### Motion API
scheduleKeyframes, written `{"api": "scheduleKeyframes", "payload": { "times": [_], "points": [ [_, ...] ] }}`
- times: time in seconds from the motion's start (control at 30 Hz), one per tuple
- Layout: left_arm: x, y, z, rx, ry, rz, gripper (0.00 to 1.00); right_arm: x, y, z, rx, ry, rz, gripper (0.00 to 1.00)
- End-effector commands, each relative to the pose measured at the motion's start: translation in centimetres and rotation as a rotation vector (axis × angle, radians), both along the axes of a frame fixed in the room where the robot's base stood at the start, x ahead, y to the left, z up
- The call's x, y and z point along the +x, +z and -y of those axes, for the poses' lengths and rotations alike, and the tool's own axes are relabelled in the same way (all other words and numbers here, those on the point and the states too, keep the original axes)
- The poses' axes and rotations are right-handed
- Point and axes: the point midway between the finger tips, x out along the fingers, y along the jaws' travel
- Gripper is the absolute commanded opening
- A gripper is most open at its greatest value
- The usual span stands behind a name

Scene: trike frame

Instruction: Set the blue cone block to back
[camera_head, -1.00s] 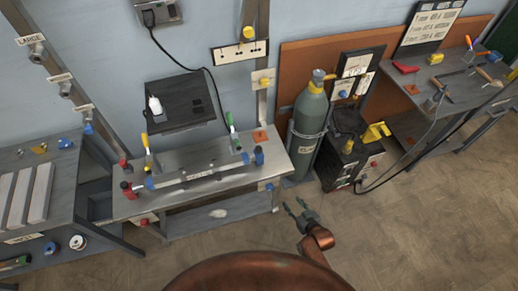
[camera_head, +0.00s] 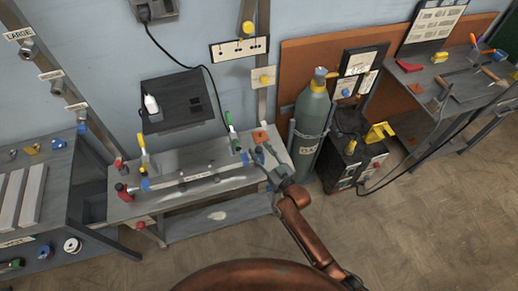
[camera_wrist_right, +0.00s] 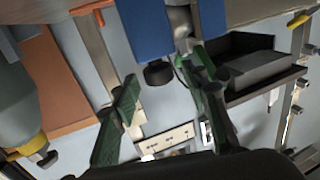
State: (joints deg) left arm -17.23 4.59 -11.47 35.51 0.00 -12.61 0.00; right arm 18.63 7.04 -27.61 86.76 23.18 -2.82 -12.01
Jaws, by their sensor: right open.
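A blue block (camera_wrist_right: 145,28) with a black round knob at its end shows large at the top of the right wrist view; I take it as the blue cone block. In the head view it is at the right end of the grey bench (camera_head: 125,208), largely hidden by my right gripper (camera_head: 264,155). My right gripper is open, and in the wrist view its green-grey fingers (camera_wrist_right: 166,70) are spread on either side of the knob, with a gap visible. Contact cannot be told. My left gripper is not in view.
A tube with blue ends (camera_head: 195,178) lies along the bench between clamps with yellow (camera_head: 142,141) and green (camera_head: 229,118) handles. An orange plate (camera_head: 262,137) lies at the bench's back right. A gas cylinder (camera_head: 311,120) stands right of the bench. Floor in front is clear.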

Motion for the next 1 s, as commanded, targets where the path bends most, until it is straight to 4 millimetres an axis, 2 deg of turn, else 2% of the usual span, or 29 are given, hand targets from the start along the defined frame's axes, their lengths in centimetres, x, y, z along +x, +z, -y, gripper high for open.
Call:
{"api": "scheduleKeyframes", "payload": {
  "times": [0.13, 0.43, 1.0],
  "points": [
    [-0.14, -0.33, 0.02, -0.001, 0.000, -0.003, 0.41, 0.95, -0.05, -0.68, 0.001, 0.000, -0.001, 0.41],
    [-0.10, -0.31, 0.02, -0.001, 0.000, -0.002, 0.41, 1.11, -0.02, -0.78, -0.001, 0.001, -0.001, 0.41],
    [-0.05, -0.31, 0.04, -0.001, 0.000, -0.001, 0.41, 1.08, -0.03, -0.74, -0.001, 0.000, -0.001, 0.02]
  ]
}}
